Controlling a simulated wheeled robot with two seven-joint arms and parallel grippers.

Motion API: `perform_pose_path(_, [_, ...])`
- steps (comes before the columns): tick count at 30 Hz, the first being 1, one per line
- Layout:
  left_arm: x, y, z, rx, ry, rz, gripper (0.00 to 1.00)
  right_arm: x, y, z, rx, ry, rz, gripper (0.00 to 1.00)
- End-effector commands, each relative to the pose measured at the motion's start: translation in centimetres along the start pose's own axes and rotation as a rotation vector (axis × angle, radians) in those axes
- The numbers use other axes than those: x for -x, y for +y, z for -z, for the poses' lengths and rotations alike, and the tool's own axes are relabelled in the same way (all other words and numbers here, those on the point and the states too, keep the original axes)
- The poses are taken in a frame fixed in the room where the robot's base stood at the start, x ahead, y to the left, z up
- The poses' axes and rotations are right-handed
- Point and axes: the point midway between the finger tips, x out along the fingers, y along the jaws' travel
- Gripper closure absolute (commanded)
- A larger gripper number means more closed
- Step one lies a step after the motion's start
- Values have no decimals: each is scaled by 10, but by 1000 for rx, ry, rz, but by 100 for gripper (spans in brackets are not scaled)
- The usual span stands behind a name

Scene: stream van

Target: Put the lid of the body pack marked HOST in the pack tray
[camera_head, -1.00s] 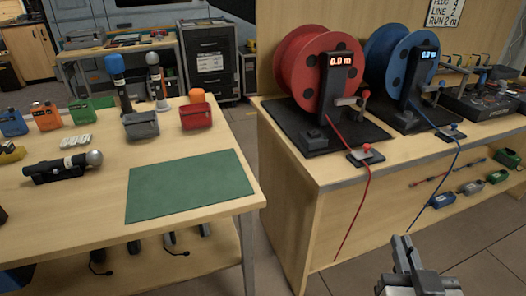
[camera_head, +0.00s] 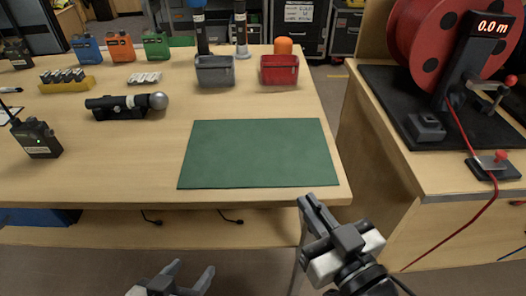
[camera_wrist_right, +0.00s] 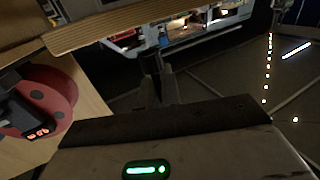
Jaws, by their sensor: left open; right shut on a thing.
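A black body pack (camera_head: 38,140) with an antenna and a small green light stands at the table's left; I can read no HOST mark on it. Another dark pack (camera_head: 17,52) is at the far left. I cannot tell which container is the pack tray; a grey bin (camera_head: 215,71) and a red bin (camera_head: 280,71) stand at the back. My left gripper (camera_head: 190,272) is open and empty, low in front of the table. My right gripper (camera_head: 308,203) is shut by the table's front right corner; what it holds cannot be made out, also in the right wrist view (camera_wrist_right: 160,88).
A green mat (camera_head: 258,153) lies bare at the table's front right. A microphone (camera_head: 128,104), a yellow battery holder (camera_head: 68,80) and blue, orange and green boxes (camera_head: 120,46) are behind. A side bench carries a red cable reel (camera_head: 430,50); a gap separates it from the table.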

Motion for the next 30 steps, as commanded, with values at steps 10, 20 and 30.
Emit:
perform_pose_path(10, [1, 1, 3, 2, 1, 0, 43, -92, 1, 4, 2, 5, -3, 100])
perform_pose_path(20, [0, 0, 3, 2, 3, 1, 43, -128, 1, 3, 1, 3, -3, 100])
perform_pose_path(30, [-2, 0, 1, 0, 4, 1, 43, -160, 2, -5, 0, -1, -4, 100])
